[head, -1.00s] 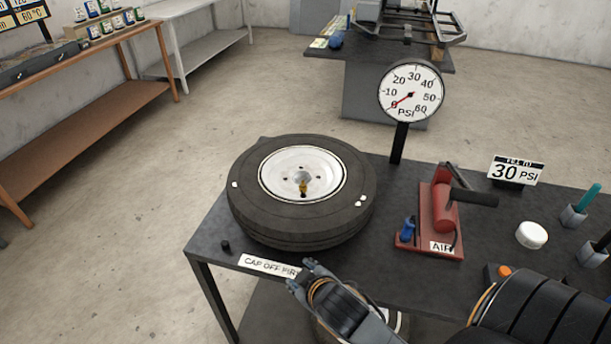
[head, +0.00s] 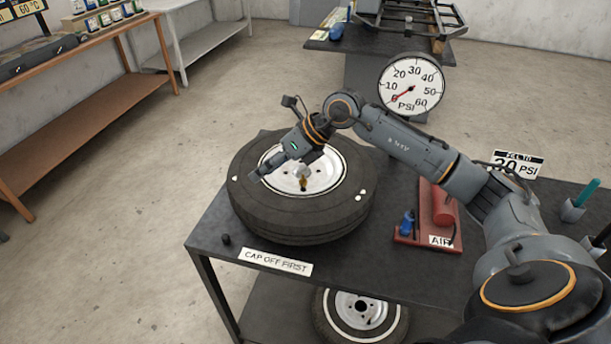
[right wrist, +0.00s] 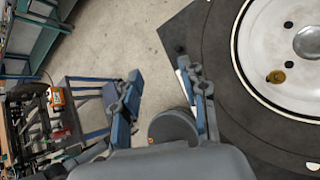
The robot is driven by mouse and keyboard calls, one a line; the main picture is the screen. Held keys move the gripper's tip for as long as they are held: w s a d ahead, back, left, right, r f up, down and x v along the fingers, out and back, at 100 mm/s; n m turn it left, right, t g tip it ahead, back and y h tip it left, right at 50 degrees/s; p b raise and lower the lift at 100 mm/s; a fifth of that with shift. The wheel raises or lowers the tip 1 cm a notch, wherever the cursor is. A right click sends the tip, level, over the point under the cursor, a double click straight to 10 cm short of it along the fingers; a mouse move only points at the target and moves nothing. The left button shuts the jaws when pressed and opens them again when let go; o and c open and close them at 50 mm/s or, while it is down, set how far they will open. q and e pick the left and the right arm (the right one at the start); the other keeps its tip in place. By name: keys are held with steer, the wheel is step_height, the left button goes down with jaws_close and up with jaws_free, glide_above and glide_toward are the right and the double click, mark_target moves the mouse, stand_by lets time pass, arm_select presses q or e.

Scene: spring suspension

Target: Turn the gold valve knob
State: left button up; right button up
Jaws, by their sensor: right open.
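The gold valve knob (head: 303,184) stands on the white wheel rim (head: 330,172) of the tyre (head: 300,226) lying flat on the dark table. In the right wrist view the gold knob (right wrist: 277,77) shows at the right, outside the jaws. My right gripper (head: 272,164) is over the far left part of the wheel in the head view, beside the knob and not seen touching it. In the right wrist view my right gripper (right wrist: 163,85) is open, its two fingers apart with nothing between the tips. My left gripper is out of view.
A pressure gauge (head: 410,84) has its needle near zero, partly behind my right arm. A red air pump (head: 440,208), a "CAP OFF FIRST" label (head: 275,262) and a small black cap (head: 225,239) are on the table (head: 218,215). A second wheel (head: 361,308) lies below.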

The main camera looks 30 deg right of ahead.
steer(key=s+d+r+m+g+h, duration=0.1)
steer(key=d+h, duration=0.5)
steer(key=d, duration=0.8)
steer(key=p, duration=0.4)
glide_toward(306, 182)
steer(key=x, duration=0.3)
steer(key=w+x, duration=0.1)
steer(key=x, duration=0.3)
steer(key=shift+a+r, duration=0.15)
steer(key=shift+w+f+p, duration=0.15)
steer(key=shift+f+p, duration=0.15)
steer(key=shift+f, duration=0.25)
jaws_close()
